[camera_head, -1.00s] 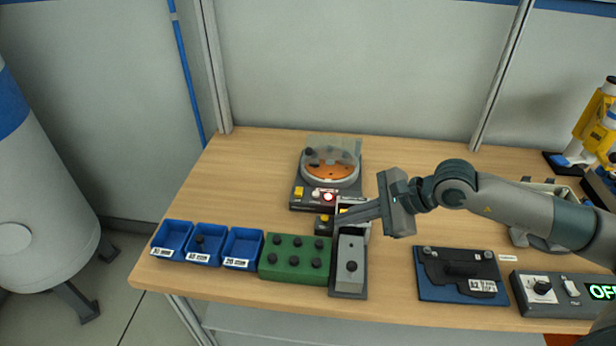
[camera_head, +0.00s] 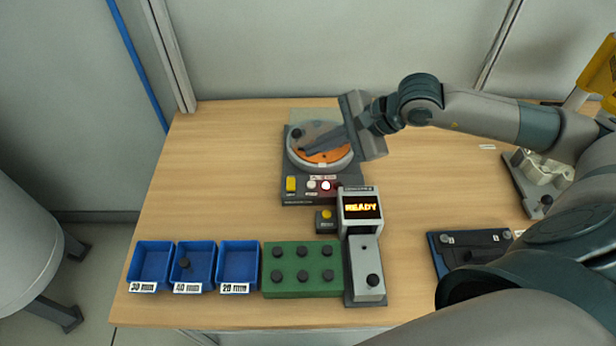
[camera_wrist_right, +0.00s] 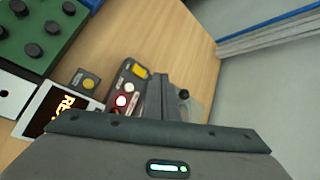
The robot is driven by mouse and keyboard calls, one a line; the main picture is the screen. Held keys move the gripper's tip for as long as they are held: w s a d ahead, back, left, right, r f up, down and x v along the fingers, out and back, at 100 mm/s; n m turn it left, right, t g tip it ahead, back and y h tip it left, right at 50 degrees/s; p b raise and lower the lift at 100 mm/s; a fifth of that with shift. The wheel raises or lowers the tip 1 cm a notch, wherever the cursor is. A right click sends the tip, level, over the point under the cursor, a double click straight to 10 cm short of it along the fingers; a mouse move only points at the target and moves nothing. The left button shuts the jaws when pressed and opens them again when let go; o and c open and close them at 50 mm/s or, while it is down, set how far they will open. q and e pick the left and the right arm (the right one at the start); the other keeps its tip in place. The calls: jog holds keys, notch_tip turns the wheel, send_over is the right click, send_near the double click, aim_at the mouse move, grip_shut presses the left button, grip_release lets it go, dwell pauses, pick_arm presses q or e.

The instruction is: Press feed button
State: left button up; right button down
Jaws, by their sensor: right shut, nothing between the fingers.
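The feeder (camera_head: 330,192) is a dark box with a round bowl, orange inside. Its front has a yellow switch (camera_head: 291,184), a pale button (camera_head: 311,185) and a red-lit button (camera_head: 326,185); their labels are too small to read. A separate small box with a yellow button (camera_head: 326,214) stands in front of it. My right gripper (camera_head: 305,148) is shut and empty, its fingers over the bowl and hiding part of it. The wrist view shows the fingers (camera_wrist_right: 160,84) beside the feeder's button panel. My left gripper is out of view.
A blue plate (camera_head: 447,258) lies right, partly hidden by my arm.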

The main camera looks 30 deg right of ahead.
jog(key=b, duration=0.2)
send_over(311, 185)
jog(key=d, duration=0.1)
jog(key=f, duration=0.7)
jog(key=shift+s+d+f, duration=0.1)
jog(key=shift+s, duration=0.2)
jog(key=shift+f+b, duration=0.8)
jog(key=shift+b, duration=0.3)
dwell(0.8)
jog(key=shift+f+b, duration=0.35)
jog(key=shift+b, duration=0.25)
jog(key=shift+s+d+f+b, duration=0.1)
jog(key=shift+d+f+b, duration=0.1)
jog(key=shift+d+b, duration=0.1)
